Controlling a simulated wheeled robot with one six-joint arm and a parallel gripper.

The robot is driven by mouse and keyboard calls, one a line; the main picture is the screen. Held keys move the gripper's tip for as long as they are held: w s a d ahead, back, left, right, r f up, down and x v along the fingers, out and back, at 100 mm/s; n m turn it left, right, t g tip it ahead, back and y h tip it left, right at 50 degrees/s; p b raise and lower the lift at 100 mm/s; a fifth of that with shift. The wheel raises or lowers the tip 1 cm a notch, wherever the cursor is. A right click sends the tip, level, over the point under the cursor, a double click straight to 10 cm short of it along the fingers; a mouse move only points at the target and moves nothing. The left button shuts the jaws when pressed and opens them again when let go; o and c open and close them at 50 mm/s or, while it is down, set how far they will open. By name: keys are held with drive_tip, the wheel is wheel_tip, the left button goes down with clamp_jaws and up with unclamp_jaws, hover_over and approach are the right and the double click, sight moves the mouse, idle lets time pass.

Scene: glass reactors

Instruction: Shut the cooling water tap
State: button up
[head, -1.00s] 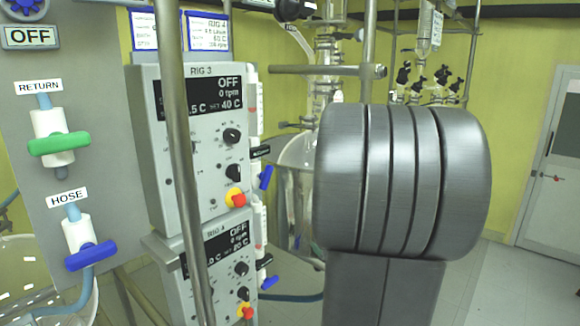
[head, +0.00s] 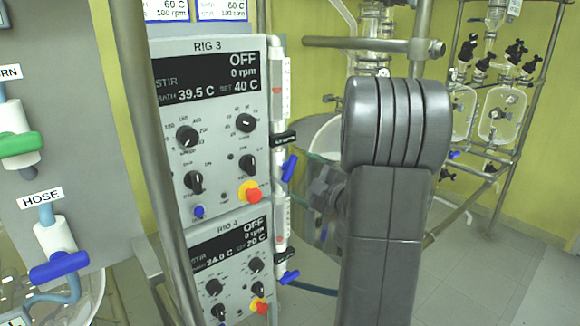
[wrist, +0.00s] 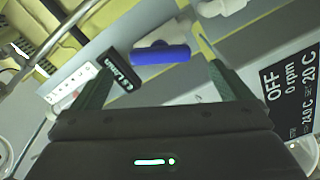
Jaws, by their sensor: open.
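In the wrist view a blue tap handle (wrist: 160,55) on a white body lies ahead of my gripper (wrist: 159,72). The fingers are apart, one on each side of the handle in the picture; I see no contact. A display reading OFF, 0 rpm and set 20 C is at the right, matching the RIG 4 panel (head: 226,268). In the head view one blue tap handle (head: 289,278) is beside RIG 4 and another (head: 289,168) beside RIG 3. My gripper is hidden there behind my arm. No label saying cooling water is legible.
A metal post (head: 147,150) stands before the RIG 3 panel (head: 215,125). A blue HOSE tap (head: 58,267) and a green tap (head: 18,143) are at the left. A horizontal bar (head: 370,44) crosses behind my arm. Floor shows clear at the lower right.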

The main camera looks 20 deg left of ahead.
sight(292, 170)
drive_tip(key=p+x, duration=0.1)
drive_tip(key=x, duration=0.6)
drive_tip(key=c, duration=1)
